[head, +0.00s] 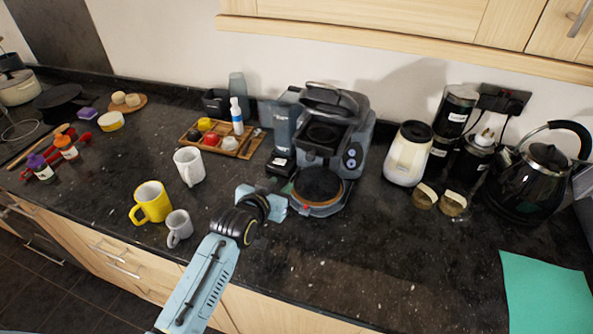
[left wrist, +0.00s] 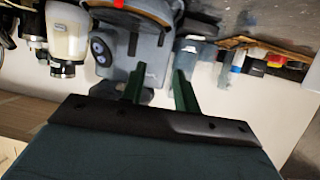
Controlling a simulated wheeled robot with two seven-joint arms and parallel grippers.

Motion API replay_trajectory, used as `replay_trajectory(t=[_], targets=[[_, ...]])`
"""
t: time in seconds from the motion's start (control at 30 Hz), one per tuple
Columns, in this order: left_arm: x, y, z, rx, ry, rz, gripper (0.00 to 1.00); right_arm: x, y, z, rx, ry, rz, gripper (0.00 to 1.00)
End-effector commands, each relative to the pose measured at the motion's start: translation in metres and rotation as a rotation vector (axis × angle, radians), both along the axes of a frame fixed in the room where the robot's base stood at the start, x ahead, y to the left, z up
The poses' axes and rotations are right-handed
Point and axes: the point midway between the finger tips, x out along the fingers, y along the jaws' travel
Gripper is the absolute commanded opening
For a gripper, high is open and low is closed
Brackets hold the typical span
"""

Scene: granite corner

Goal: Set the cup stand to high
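The grey and black coffee machine (head: 355,130) stands against the wall in the head view. Its cup stand (head: 318,185), a round dark plate with a tan rim on a grey base, juts out low at the front. My left gripper (head: 288,189) is just left of the cup stand, close to it; I cannot tell if they touch. In the left wrist view its two dark green fingers (left wrist: 157,82) are apart with nothing seen held between them. Part of the coffee machine (left wrist: 150,50) shows upside down behind them. My right gripper is not in view.
A white mug (head: 189,167), a yellow mug (head: 152,202) and a small grey mug (head: 179,228) stand left of my left arm. A wooden tray (head: 247,149) lies behind. A cream canister (head: 408,155) and a black kettle (head: 540,175) stand right.

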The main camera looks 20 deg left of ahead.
Motion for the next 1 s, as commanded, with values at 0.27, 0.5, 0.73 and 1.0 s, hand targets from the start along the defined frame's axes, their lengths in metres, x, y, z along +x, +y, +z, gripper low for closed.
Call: replay_trajectory(t=[0.27, 0.5, 0.73, 1.0], targets=[[0.041, -0.005, -0.017, 0.000, 0.002, 0.000, 0.31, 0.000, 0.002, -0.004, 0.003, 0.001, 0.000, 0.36], [0.075, -0.010, -0.031, 0.000, 0.001, -0.001, 0.31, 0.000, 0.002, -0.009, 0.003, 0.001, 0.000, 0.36], [0.099, -0.012, -0.042, 0.000, 0.002, -0.001, 0.31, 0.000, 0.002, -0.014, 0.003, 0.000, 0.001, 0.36], [0.110, -0.014, -0.046, 0.000, 0.002, -0.001, 0.31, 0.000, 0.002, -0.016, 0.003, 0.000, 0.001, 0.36]])
